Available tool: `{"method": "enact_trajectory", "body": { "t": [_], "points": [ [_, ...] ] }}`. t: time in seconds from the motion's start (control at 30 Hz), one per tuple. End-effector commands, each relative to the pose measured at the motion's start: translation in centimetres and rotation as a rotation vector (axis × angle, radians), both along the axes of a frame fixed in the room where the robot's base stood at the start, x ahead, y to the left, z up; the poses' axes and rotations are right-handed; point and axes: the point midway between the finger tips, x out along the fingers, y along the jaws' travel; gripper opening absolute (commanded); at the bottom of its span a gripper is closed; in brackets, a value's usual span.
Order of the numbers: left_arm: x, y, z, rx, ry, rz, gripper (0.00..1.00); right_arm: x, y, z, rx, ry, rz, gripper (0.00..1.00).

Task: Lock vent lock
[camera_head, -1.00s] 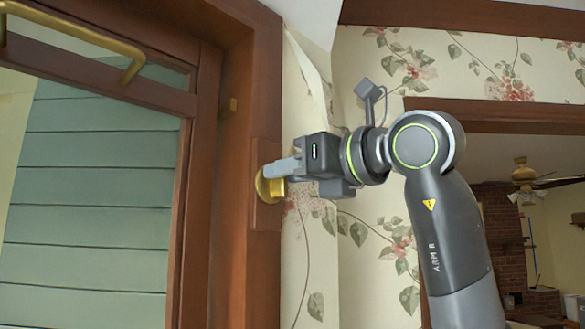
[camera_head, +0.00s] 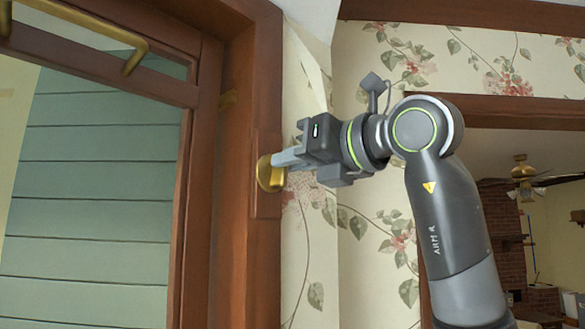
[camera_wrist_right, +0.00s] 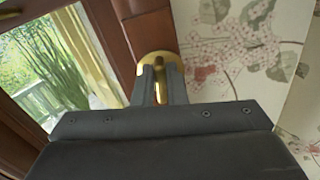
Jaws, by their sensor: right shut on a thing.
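The vent lock is a round brass piece (camera_head: 267,174) on a wooden block on the brown window frame, left of my right arm in the head view. My right gripper (camera_head: 282,160) reaches it from the right and is shut on its raised part. In the right wrist view the brass lock (camera_wrist_right: 158,57) shows behind the two fingers of my right gripper (camera_wrist_right: 160,85), with a brass part between them. The fingers hide some of the lock. My left gripper is not in view.
Floral wallpaper (camera_head: 320,230) lies right of the frame. A doorway opens at far right.

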Motion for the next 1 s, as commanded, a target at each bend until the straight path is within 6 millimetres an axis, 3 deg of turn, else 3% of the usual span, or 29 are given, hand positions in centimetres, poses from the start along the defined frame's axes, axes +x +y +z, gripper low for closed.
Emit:
{"method": "enact_trajectory", "body": {
  "t": [1.0],
  "points": [
    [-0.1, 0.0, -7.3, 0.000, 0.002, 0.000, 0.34, 0.7, -0.9, -0.8, 0.678, 0.666, -0.003, 0.00]
  ]
}}
